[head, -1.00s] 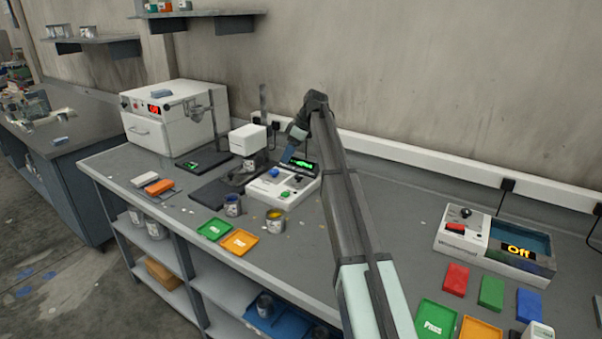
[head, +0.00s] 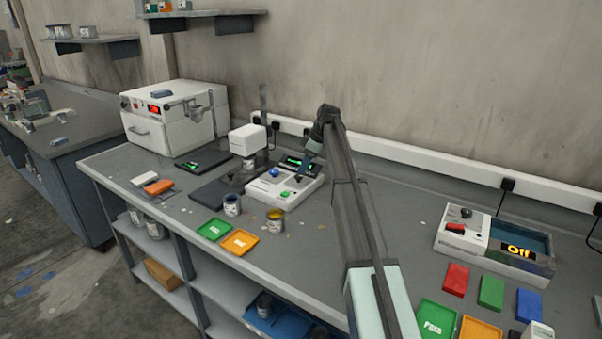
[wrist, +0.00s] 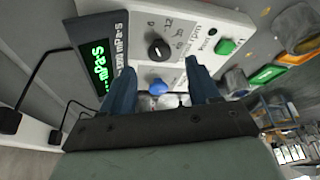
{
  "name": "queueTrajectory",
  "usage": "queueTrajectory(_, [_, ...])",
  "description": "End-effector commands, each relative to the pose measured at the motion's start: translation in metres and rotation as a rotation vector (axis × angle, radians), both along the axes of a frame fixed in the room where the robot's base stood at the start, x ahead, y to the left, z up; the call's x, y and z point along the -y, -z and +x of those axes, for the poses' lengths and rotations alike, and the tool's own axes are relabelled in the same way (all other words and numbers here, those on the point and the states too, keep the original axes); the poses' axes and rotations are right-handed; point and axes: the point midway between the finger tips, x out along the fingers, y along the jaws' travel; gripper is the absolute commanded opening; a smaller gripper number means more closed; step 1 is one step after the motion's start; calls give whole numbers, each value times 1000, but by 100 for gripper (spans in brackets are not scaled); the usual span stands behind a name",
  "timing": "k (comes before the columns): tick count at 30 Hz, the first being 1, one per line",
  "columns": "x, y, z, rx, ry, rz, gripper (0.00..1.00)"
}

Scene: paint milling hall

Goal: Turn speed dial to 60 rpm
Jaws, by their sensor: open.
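The speed dial is a black round knob (wrist: 158,49) on the white control box (head: 273,190), beside printed numbers and "rpm". Its exact setting is too small to read. My gripper (wrist: 160,66) is open, with its two blue fingers on either side of the dial in the wrist view, apart from it as far as I can see. In the head view my gripper (head: 304,169) hangs above the right part of the box. A blue knob (wrist: 158,87) and a green button (wrist: 225,46) are on the same panel. A dark display (wrist: 95,65) reads green "mPa·s"; its number is partly out of view.
A white-headed stand (head: 247,139) is left of the box. Paint cans (head: 232,206) and green and orange trays (head: 240,241) are in front. A bath unit reading "Off" (head: 460,239) and coloured blocks are at right.

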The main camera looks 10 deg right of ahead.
Motion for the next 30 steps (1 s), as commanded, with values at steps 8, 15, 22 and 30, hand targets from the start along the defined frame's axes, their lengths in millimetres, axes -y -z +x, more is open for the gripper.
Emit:
queueTrajectory(8, [-12, 32, 5, 0, 1, 0, 61])
queueTrajectory(15, [-16, 40, 7, 1, 0, 0, 61])
queueTrajectory(22, [-16, 41, 7, 1, 0, 1, 61])
queueTrajectory(30, [-16, 40, 7, 1, 0, 1, 36])
